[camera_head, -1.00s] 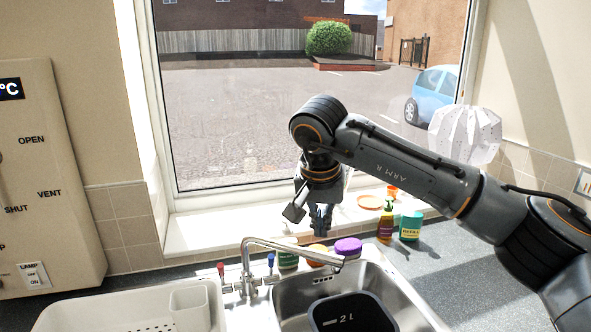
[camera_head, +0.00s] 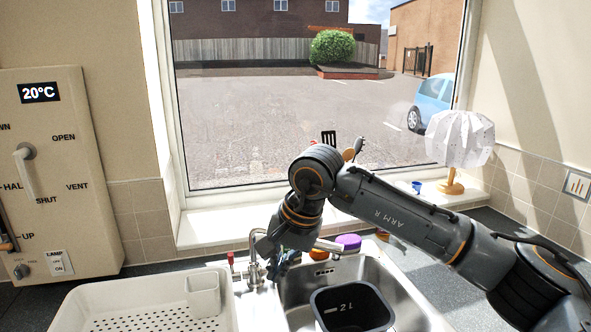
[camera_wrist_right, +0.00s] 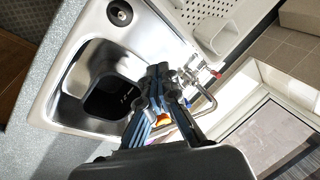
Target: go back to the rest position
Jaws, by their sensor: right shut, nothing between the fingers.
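My right gripper (camera_head: 279,266) hangs at the end of the right arm, pointing down near the tap, over the back left part of the sink. In the right wrist view its fingers (camera_wrist_right: 160,78) are together with nothing held. The tap (camera_head: 253,268) stands close beside the gripper, and part of its spout is hidden behind the gripper and wrist. I cannot tell whether they touch. My left gripper is not in view.
A black tub (camera_head: 352,310) marked 2 L sits in the sink (camera_head: 408,290). A white drying rack (camera_head: 110,300) is at left. A purple-lidded jar (camera_head: 348,241) stands behind the sink. A white lamp (camera_head: 460,138) is at right, a wall panel (camera_head: 85,215) at left.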

